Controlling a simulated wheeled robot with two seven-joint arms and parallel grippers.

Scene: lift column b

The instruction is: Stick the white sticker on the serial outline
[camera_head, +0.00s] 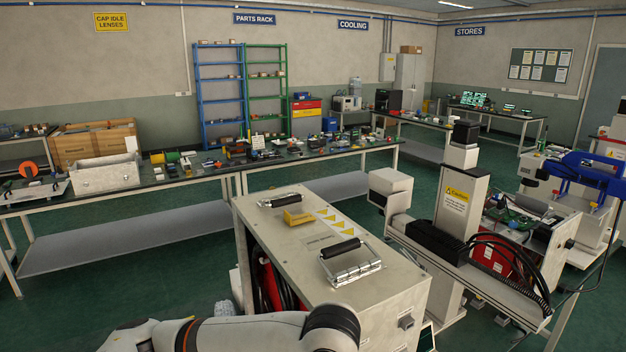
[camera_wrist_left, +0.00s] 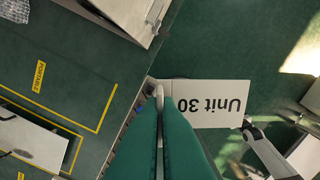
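I cannot pick out the white sticker for certain in either view. The machine cabinet (camera_head: 375,295) stands in front of me in the head view, its pale top carrying yellow triangles (camera_head: 335,219) and small print (camera_head: 320,241); no serial outline is readable. In the left wrist view my left gripper (camera_wrist_left: 159,98) has its two green fingers together, pointing over the floor. A small pale shape shows at the tips; I cannot tell whether it is between them. A white panel reading "Unit 30" (camera_wrist_left: 215,103) appears upside down beyond the tips. My right gripper is out of view.
The cabinet top bears two black-gripped handles (camera_head: 342,248) and a yellow block (camera_head: 298,217). A column with a caution label (camera_head: 457,200) and cables stands to its right. A long bench (camera_head: 215,180) crowded with parts runs behind. Green floor (camera_head: 95,285) is open at left.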

